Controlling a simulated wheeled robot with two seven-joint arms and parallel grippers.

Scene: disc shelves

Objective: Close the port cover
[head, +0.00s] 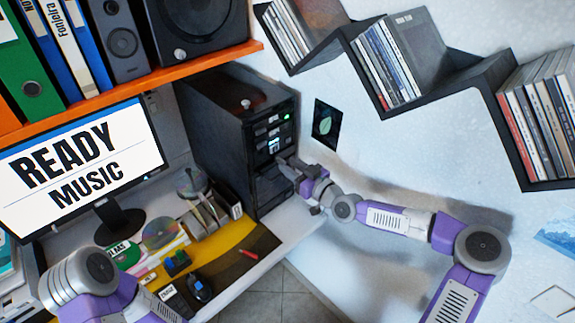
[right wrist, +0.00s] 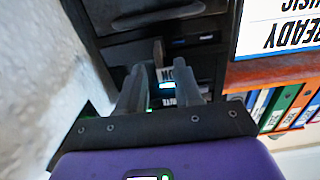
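The black computer tower (head: 225,130) stands at the back right of the desk, its front facing right. In the right wrist view its dark front (right wrist: 205,65) fills the upper middle. My right gripper (head: 292,168) is right at the lower part of this front. In the right wrist view, my right gripper (right wrist: 158,92) has its two fingers apart with no object clearly held. A small brownish flap (right wrist: 158,52), perhaps the port cover, sticks out just beyond and between the fingertips. I cannot tell whether they touch it. My left arm shows at the lower left, but its gripper is out of view.
A monitor (head: 85,165) reading "READY MUSIC" stands at the left. Discs, a holder and small items crowd the desk beside the tower. An orange shelf (head: 200,65) hangs above. Black zigzag disc shelves (head: 455,105) are on the right wall.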

